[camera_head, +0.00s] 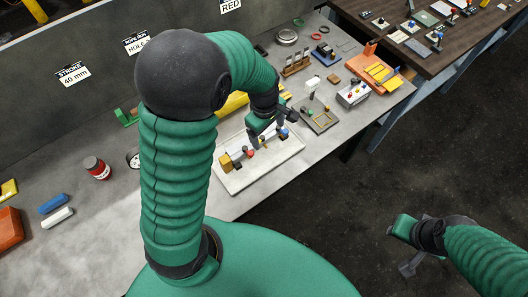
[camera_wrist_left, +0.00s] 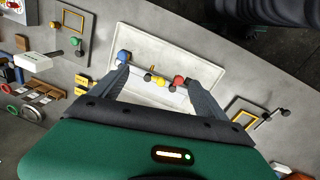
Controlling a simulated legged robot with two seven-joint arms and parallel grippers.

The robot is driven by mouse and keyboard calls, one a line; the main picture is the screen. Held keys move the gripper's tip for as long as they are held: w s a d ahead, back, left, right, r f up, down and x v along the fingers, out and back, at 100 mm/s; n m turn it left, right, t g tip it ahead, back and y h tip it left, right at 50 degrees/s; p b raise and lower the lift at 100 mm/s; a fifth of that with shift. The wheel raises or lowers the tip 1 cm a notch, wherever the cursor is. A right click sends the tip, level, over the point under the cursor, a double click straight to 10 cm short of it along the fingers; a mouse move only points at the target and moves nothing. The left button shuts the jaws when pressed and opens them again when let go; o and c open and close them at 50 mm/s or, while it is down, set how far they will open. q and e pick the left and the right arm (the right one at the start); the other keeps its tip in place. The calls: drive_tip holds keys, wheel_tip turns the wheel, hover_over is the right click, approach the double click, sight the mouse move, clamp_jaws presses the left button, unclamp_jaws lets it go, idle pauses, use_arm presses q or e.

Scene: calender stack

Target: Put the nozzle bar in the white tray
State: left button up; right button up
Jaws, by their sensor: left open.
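The white tray (camera_head: 272,168) lies on the grey bench below my left gripper. It also shows in the left wrist view (camera_wrist_left: 207,70). The nozzle bar (camera_wrist_left: 160,80), with blue, yellow and red round parts, shows within the tray's outline between my left fingers. In the head view, its coloured parts, among them a red one (camera_head: 250,153), show over the tray, partly hidden by my arm and gripper. My left gripper (camera_head: 270,132) is open over the tray; its fingers straddle the bar in the wrist view (camera_wrist_left: 158,82). My right gripper (camera_head: 408,262) hangs over the floor, away from the bench.
A small board with a yellow frame (camera_head: 319,116) lies right of the tray. A grey switch box (camera_head: 353,94) and an orange rack (camera_head: 376,70) stand farther right. A red can (camera_head: 97,168) stands at left. The wall rises behind the bench.

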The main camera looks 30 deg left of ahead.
use_arm(q)
drive_tip(key=s+d+f+m+t+b, duration=0.1)
drive_tip(key=s+d+m+b, duration=0.2)
drive_tip(key=s+m, duration=0.7)
drive_tip(key=d+m, duration=0.1)
drive_tip(key=m, duration=0.4)
drive_tip(key=shift+d+f+b, duration=0.25)
drive_tip(key=shift+b, duration=0.05)
use_arm(e)
drive_tip(key=f, duration=0.3)
drive_tip(key=shift+s+d+f, duration=0.1)
drive_tip(key=shift+s+f, duration=0.1)
drive_tip(key=shift+f, duration=0.05)
